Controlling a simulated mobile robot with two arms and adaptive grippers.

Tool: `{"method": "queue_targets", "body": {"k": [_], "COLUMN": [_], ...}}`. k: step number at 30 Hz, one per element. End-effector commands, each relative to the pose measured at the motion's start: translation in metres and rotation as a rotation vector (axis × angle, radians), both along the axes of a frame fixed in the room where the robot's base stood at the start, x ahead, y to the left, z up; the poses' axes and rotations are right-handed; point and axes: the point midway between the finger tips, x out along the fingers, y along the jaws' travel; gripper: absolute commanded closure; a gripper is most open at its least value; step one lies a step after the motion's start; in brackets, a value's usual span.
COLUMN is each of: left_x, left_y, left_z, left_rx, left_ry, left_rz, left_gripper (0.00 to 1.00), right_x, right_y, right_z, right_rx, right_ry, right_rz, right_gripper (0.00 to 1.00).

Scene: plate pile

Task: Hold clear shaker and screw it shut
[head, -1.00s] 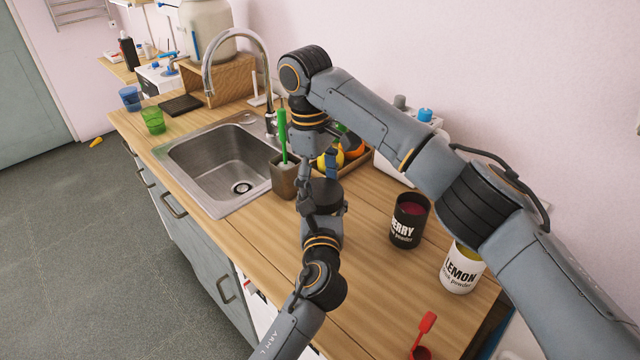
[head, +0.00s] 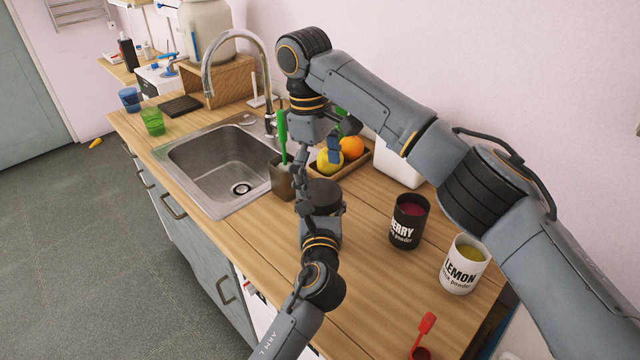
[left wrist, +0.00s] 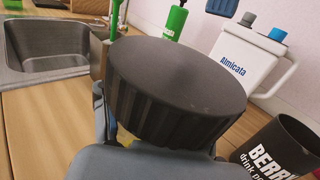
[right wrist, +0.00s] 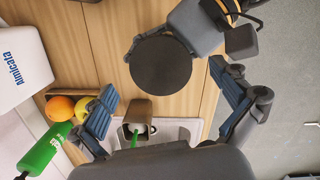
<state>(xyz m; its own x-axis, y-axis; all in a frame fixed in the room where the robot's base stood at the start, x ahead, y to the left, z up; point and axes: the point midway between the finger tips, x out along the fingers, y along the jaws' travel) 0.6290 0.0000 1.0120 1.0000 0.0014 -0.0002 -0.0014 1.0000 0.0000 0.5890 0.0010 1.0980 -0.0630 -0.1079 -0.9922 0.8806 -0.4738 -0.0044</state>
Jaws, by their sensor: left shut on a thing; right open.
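The shaker's black ribbed lid (head: 323,193) shows as a dark disc in the head view. It fills the middle of the left wrist view (left wrist: 175,90) and also shows in the right wrist view (right wrist: 160,77). The shaker's clear body is mostly hidden under the lid and behind my left gripper. My left gripper (head: 318,218) is shut on the shaker, holding it upright above the counter. My right gripper (head: 322,150) is open and empty above and behind the lid. In the right wrist view its fingers (right wrist: 166,98) are spread, with the lid apart, beyond the fingertips.
A brown holder (head: 283,182) with a green-handled brush stands by the sink (head: 222,160). A fruit tray (head: 366,158) and white jug (head: 400,170) are behind. The black berry tub (head: 409,222), white lemon tub (head: 463,264) and red scoop (head: 424,330) stand right.

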Motion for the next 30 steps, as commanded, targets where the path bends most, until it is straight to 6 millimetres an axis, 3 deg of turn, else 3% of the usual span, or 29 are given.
{"method": "queue_targets", "body": {"k": [5,17,23,30], "left_x": [0.000,0.000,0.000,0.000], "left_y": [-0.001,-0.001,-0.001,-0.001], "left_z": [-0.001,-0.001,-0.001,0.000], "left_rx": [0.000,0.000,0.000,0.000], "left_ry": [0.002,0.001,0.001,0.001], "left_rz": [-0.001,-0.002,-0.002,-0.002], "left_gripper": [1.00,1.00,1.00,1.00], "right_x": [0.000,0.000,0.001,0.002], "right_y": [0.000,0.000,-0.001,-0.001], "right_z": [0.016,0.017,0.022,0.031], "right_rx": [-0.001,0.004,0.038,0.095], "right_ry": [-0.002,0.001,0.014,0.031], "right_rz": [-0.001,0.031,0.297,0.846], "right_gripper": [0.00,0.04,0.04,0.04]}}
